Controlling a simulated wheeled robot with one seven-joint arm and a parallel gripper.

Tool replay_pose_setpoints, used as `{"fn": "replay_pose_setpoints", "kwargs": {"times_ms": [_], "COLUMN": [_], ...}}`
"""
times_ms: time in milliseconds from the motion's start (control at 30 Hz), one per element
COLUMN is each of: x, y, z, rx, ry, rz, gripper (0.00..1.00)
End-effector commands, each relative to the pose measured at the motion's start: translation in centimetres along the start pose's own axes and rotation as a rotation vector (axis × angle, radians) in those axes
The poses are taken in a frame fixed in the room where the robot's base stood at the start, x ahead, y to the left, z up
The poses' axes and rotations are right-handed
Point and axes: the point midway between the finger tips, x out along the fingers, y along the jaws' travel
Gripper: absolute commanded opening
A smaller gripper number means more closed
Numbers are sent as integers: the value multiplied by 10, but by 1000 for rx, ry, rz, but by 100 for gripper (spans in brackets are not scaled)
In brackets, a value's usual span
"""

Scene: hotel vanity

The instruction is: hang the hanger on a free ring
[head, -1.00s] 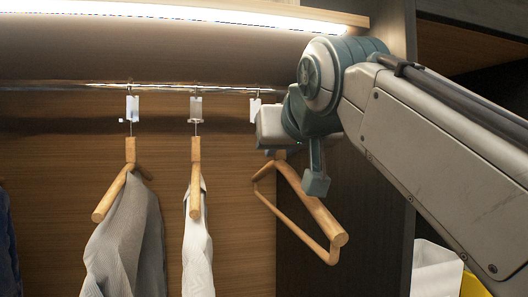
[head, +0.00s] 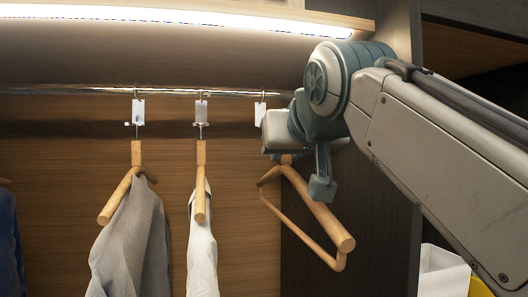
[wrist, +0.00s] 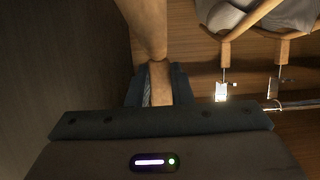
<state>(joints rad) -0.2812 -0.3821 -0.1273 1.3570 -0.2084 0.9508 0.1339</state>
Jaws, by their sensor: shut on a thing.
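A bare wooden hanger (head: 318,210) hangs tilted from my gripper in the head view, to the right of the clothed hangers. In the wrist view, the hanger's wood (wrist: 146,30) runs down between the fingers of my gripper (wrist: 158,85), which are shut on it. Its top end is hidden behind my gripper in the head view. A ring with a white tag (head: 260,112) is on the rail just left of and above my gripper, with no garment seen under it. Two other tagged rings (head: 138,112) (head: 201,112) each bear a wooden hanger with clothing.
The rail (head: 80,91) runs along the back under a lit shelf. A grey garment (head: 130,245) and a white one (head: 201,250) hang at the left. A dark side panel (head: 385,235) stands right of the held hanger. A white and yellow item (head: 445,270) is at lower right.

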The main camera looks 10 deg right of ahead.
Motion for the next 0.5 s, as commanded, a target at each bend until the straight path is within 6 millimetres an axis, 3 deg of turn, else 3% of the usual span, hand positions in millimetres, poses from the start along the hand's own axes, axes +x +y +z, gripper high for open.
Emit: {"fn": "replay_pose_setpoints", "kwargs": {"times_ms": [500], "x": [-24], "y": [0], "z": [9], "rx": [0], "ry": [2], "rz": [0], "gripper": [0]}}
